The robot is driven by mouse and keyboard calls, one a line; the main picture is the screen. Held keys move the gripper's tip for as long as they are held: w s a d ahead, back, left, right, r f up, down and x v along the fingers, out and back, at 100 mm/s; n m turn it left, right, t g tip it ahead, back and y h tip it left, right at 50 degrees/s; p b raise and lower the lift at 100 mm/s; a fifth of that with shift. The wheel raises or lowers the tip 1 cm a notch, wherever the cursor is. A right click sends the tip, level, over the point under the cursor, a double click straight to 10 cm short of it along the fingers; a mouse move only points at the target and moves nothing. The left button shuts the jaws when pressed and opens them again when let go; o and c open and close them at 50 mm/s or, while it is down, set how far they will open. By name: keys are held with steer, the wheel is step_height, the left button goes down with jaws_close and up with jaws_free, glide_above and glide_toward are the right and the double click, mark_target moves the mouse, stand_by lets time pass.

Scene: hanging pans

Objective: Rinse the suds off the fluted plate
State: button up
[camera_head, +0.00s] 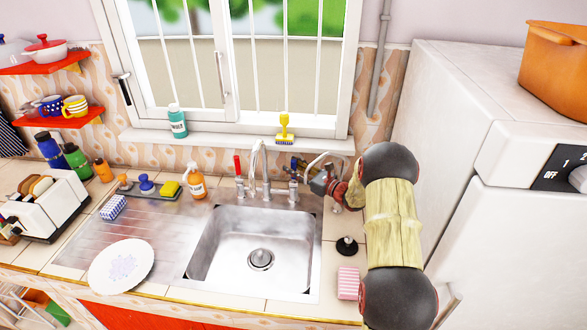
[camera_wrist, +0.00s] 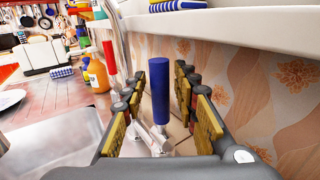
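The white fluted plate (camera_head: 103,277) lies on the drainboard left of the sink (camera_head: 213,256), with a pale patch of suds (camera_head: 123,266) in its middle. The tap (camera_head: 262,172) stands behind the basin, with a red handle (camera_head: 238,165) on its left; no water shows running. In the wrist view, the tap's blue handle (camera_wrist: 159,88) stands upright between the fingers of my gripper (camera_wrist: 160,90). The fingers are open, with a gap on either side of the handle. In the head view, my gripper (camera_head: 308,176) partly hides that handle.
A black plunger (camera_head: 347,246) and a pink sponge (camera_head: 348,283) lie right of the sink. The windowsill (camera_wrist: 230,25) is close above my gripper. The basin is empty.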

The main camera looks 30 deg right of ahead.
steer(key=c, duration=0.6)
jaws_close()
